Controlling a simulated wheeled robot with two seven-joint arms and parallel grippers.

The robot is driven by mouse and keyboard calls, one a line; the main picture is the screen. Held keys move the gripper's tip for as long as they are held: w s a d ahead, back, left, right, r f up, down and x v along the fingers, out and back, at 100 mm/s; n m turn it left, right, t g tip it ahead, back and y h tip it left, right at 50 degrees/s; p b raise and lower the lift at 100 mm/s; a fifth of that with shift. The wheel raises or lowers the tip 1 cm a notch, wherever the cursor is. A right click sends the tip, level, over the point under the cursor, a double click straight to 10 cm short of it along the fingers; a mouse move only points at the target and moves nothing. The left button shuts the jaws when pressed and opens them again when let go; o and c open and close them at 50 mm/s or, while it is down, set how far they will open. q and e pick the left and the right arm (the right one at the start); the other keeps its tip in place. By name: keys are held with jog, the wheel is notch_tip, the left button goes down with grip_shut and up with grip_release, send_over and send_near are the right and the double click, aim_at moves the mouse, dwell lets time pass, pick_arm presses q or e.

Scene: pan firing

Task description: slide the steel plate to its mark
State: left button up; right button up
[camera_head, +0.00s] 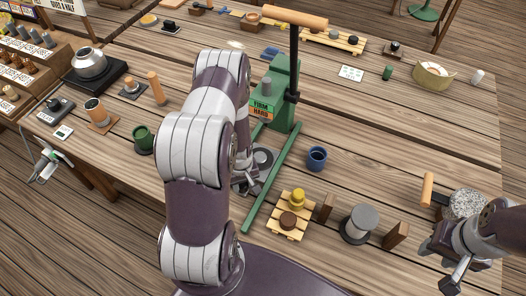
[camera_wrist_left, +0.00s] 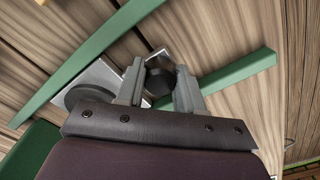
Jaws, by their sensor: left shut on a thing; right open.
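The steel plate (camera_wrist_left: 98,76) shows in the left wrist view as a flat light-grey piece with a dark round disc on it, partly hidden behind my gripper. In the head view part of it and a grey disc (camera_head: 263,158) show beside the green press (camera_head: 277,98), between its green legs. My left gripper (camera_wrist_left: 160,90) is shut on a dark knob (camera_wrist_left: 159,78); a pale edge shows behind the knob. I cannot tell whether it joins the plate. My left arm hides much of this in the head view. My right gripper (camera_head: 447,262) is open at the lower right.
The press's green legs (camera_head: 272,178) flank the left gripper. A blue cup (camera_head: 316,158), a slatted wooden stand (camera_head: 283,229) and a grey spool (camera_head: 358,223) stand to the right. A green mug (camera_head: 143,139) is left of my arm. A speckled round piece (camera_head: 467,202) is near my right gripper.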

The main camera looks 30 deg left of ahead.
pick_arm(q)
jog(key=shift+s+d+f+p, duration=0.15)
jog(key=shift+s+p, duration=0.1)
jog(key=shift+s, duration=0.85)
jog(key=shift+s+d+r+p, duration=0.1)
jog(key=shift+s+p, duration=0.2)
jog(key=shift+s, duration=0.8)
jog(key=shift+s+d+f+p, duration=0.15)
jog(key=shift+s+p, duration=0.1)
jog(key=shift+s, duration=0.85)
jog(key=shift+s+d+r+p, duration=0.15)
jog(key=shift+s+p, duration=0.1)
jog(key=shift+s, duration=1.15)
jog(key=shift+s+d+p, duration=0.15)
jog(key=shift+s+p, duration=0.1)
jog(key=shift+s, duration=1.1)
jog(key=o, duration=1.1)
